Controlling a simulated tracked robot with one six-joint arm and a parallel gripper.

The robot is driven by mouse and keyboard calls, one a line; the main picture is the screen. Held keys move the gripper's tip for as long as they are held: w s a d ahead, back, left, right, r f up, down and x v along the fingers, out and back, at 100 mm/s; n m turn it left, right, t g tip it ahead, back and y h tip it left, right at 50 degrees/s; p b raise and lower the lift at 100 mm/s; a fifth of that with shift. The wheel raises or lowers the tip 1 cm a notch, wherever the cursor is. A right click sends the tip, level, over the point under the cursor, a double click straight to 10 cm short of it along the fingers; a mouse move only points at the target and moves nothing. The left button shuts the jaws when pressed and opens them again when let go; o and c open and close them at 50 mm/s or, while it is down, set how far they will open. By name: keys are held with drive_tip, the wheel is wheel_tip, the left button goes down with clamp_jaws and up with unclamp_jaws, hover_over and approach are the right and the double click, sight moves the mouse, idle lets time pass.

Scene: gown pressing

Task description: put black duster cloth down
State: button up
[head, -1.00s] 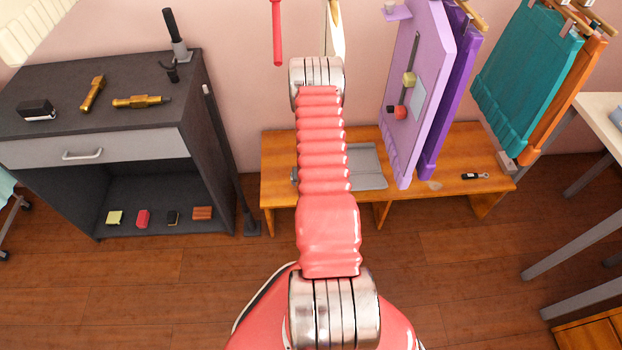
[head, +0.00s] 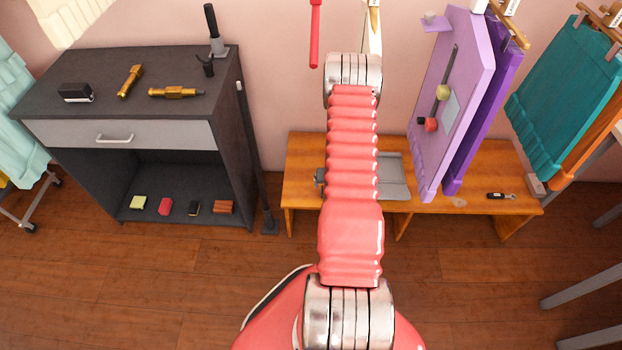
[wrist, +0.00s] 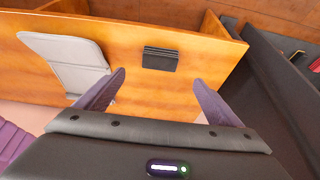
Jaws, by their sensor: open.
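A dark, folded, ridged pad, which looks like the black duster cloth (wrist: 160,58), lies flat on the wooden bench near its end in the wrist view. In the head view a dark bit of it (head: 320,178) shows at the bench's left end, partly behind my arm. My gripper (wrist: 157,82) is open and empty, its two purple fingers spread apart. The cloth lies beyond the fingertips, within the gap between them in the picture, and is not held. In the head view my gripper is hidden.
The wooden bench (head: 300,150) also carries a grey plate (head: 392,178) and a small black tool (head: 500,196). A dark cabinet (head: 60,125) stands left, with several small items on its lower shelf. Purple boards (head: 455,90) hang over the bench's right part.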

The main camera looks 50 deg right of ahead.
drive_tip(key=shift+r, duration=0.1)
drive_tip(key=w+a+r+n+t, duration=0.1)
drive_tip(key=w+a+r, duration=0.3)
drive_tip(key=r, duration=0.5)
drive_tip(key=w+a+r+n, duration=0.1)
drive_tip(key=w+a+r, duration=0.3)
drive_tip(key=r, duration=0.6)
drive_tip(key=w+a+r+n+y, duration=0.1)
drive_tip(key=w+a+r, duration=0.1)
drive_tip(key=a+r, duration=0.55)
drive_tip(key=w+a+r+n, duration=0.15)
drive_tip(key=a+r, duration=0.25)
drive_tip(key=r, duration=0.6)
drive_tip(key=s+a+r+n+t+y, duration=0.1)
drive_tip(key=s+a+r, duration=0.2)
drive_tip(key=a+r, duration=0.35)
drive_tip(key=s+a+r+n, duration=0.2)
drive_tip(key=s+a+r, duration=0.2)
drive_tip(key=a+r, duration=0.3)
drive_tip(key=s+a+r+n+y, duration=0.1)
drive_tip(key=s+a+r, duration=0.4)
drive_tip(key=s+a, duration=0.6)
drive_tip(key=s+n, duration=0.1)
drive_tip(key=s, duration=0.2)
drive_tip(key=shift+s+a+r+t, duration=0.2)
drive_tip(key=shift+s+a+t, duration=0.05)
drive_tip(key=shift+a+t, duration=0.15)
drive_tip(key=shift+c, duration=0.3)
